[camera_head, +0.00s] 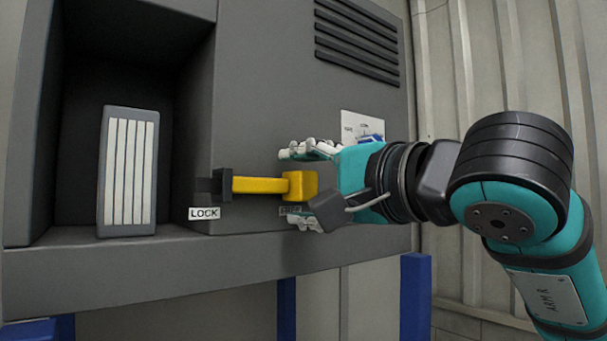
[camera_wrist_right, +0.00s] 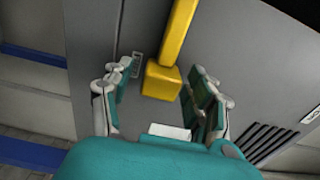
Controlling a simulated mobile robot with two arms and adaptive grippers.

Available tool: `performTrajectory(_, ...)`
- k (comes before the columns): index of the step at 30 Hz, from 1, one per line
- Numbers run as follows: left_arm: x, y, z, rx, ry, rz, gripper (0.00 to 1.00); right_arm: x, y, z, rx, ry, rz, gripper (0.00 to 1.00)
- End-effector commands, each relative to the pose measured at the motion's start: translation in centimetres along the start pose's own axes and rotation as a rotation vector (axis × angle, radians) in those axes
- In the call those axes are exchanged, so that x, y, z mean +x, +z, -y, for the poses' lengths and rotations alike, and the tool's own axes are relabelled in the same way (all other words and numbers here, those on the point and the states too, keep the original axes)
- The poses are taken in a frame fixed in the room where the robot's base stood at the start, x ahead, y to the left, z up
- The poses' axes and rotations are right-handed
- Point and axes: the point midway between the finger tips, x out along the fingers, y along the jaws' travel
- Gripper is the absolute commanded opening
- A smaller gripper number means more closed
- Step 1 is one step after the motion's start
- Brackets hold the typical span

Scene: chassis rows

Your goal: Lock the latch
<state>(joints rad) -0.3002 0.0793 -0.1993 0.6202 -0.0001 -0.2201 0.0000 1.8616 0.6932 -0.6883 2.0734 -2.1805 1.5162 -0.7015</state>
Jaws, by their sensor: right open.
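The yellow latch handle (camera_head: 262,185) sticks out level to the right from a dark pivot block (camera_head: 214,186) on the grey cabinet face. A white LOCK label (camera_head: 204,213) sits just below the pivot. My right gripper (camera_head: 308,182) is open, with one finger above and one below the handle's thick square end. In the right wrist view the handle's end (camera_wrist_right: 162,82) lies between the open fingers of my right gripper (camera_wrist_right: 160,95), with gaps visible on both sides. A second small label below the handle's end is partly hidden by the gripper. My left gripper is not in view.
A grey module with white stripes (camera_head: 128,172) stands in the open bay at left. A vent (camera_head: 357,40) is at the cabinet's upper right, with a small white placard (camera_head: 362,126) below it. Blue posts (camera_head: 415,296) stand under the cabinet ledge.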

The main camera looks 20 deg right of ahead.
Motion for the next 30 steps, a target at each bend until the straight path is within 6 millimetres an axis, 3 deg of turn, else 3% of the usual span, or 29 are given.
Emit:
performTrajectory(10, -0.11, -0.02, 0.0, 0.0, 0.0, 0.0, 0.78, 0.37, 0.03, -0.02, 0.0, -0.001, 0.001, 0.56)
performTrajectory(23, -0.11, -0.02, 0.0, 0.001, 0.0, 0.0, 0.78, 0.35, 0.03, -0.04, 0.0, 0.0, 0.001, 0.0)
performTrajectory(30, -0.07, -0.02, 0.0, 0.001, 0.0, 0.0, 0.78, 0.35, 0.07, -0.08, 0.0, 0.0, 0.001, 0.0)
